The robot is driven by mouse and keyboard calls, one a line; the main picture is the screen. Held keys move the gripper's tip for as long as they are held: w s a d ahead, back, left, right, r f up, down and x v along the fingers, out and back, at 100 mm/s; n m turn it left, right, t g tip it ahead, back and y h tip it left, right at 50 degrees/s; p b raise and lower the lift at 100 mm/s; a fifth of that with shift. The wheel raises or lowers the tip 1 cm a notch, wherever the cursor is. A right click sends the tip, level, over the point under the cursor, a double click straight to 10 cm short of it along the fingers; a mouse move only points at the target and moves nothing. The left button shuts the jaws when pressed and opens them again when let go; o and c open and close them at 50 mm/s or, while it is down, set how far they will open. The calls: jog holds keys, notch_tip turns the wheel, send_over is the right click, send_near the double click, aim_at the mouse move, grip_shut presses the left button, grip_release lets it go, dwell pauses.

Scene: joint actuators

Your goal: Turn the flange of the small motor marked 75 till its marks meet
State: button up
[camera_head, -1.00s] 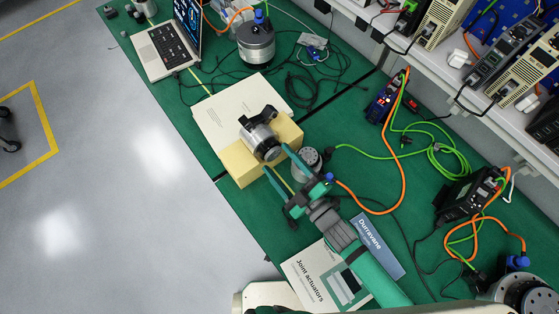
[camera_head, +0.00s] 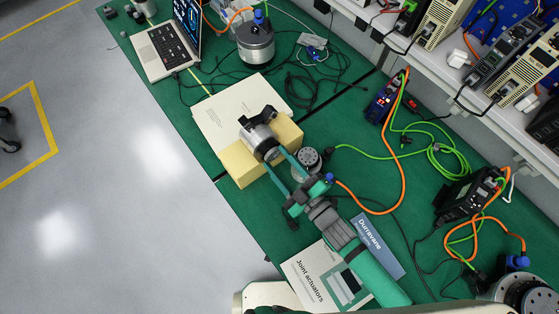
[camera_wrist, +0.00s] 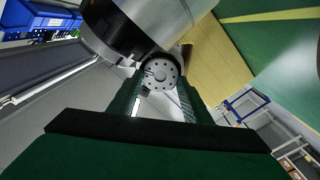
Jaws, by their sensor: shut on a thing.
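A small silver motor (camera_head: 258,136) with a black bracket lies on its side in a yellow foam block (camera_head: 238,165). Its flange faces my arm. In the wrist view the flange (camera_wrist: 160,74) is a grey disc with a ring of holes, below the large motor body (camera_wrist: 168,18). My gripper (camera_head: 275,158) is shut on the flange, with one green finger on each side; its fingers also show in the wrist view (camera_wrist: 160,92). No number 75 is legible, and I cannot tell how the alignment marks stand.
Another small round actuator (camera_head: 307,159) stands close to the right finger. A larger motor (camera_head: 256,42) and a laptop (camera_head: 169,45) are at the back. Orange and green cables (camera_head: 403,150) lie to the right. A Durravane card (camera_head: 378,243) and a booklet (camera_head: 318,277) lie near my arm.

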jog(key=m, duration=0.3)
jog(key=shift+r+m, duration=0.1)
jog(key=shift+m, duration=0.3)
jog(key=shift+w+d+m, duration=0.1)
jog(key=shift+m, duration=1.9)
jog(key=o, duration=1.1)
jog(key=shift+c, duration=0.2)
jog(key=shift+d, duration=0.1)
